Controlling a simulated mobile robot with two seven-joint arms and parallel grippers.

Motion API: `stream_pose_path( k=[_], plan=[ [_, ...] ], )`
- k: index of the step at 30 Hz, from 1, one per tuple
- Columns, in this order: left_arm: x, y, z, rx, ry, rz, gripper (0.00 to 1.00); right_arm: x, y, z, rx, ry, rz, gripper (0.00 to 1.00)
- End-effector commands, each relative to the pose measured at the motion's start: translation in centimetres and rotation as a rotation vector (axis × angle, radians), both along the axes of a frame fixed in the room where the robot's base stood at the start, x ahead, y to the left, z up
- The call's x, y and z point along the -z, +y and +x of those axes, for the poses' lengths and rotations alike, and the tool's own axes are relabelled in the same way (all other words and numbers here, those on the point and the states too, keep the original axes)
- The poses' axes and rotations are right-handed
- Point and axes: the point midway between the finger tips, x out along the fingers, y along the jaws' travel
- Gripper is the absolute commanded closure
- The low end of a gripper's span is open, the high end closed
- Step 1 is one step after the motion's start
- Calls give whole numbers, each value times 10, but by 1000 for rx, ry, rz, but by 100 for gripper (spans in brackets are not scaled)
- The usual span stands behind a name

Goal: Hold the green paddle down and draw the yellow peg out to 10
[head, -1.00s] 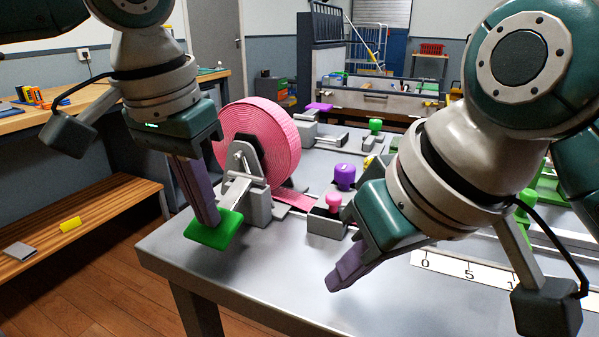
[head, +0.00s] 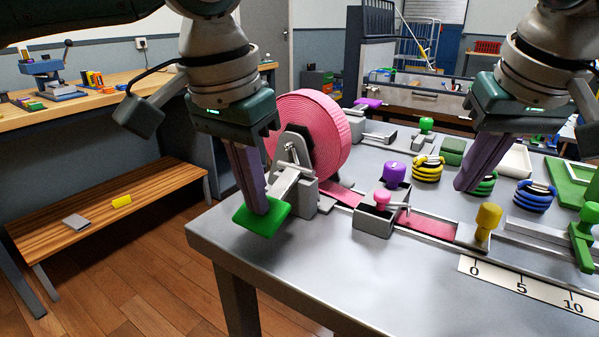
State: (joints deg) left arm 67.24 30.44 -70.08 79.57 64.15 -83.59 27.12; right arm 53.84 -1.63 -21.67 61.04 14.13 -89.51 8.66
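The green paddle (head: 254,221) is on the lever at the front of the pink strap reel (head: 318,130), at the table's left edge. My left gripper (head: 262,208) has its purple fingers together, with the tips at the paddle's top; firm pressing cannot be told. The yellow peg (head: 487,221) stands upright on a grey slider at the end of the pink strap (head: 425,224), close to the 0 of the white scale (head: 530,287). My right gripper (head: 466,188) has its fingers together, seems empty, and is apart from the peg, behind it in the picture.
A grey block with a pink knob (head: 382,198) sits over the strap. A purple knob (head: 394,172), yellow-banded coil (head: 428,169) and blue coil (head: 535,196) stand behind. A green clamp (head: 583,238) is at the right. The front table top is clear.

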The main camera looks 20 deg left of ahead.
Motion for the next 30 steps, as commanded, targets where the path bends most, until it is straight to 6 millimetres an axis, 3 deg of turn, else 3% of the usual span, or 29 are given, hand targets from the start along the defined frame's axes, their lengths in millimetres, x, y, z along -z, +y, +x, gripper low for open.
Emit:
stream_pose_path(
  k=[6, 12, 30],
  plan=[
    [4, 2, -2, -3, 9, 6, 100, 35, 0, -1, 0, 3, 0, 100],
    [4, 2, -2, -3, 9, 6, 100, 53, 0, 0, 0, 1, 0, 100],
    [5, 1, -2, 0, 9, 4, 100, 61, 0, -1, 0, 4, -1, 100]
  ],
)
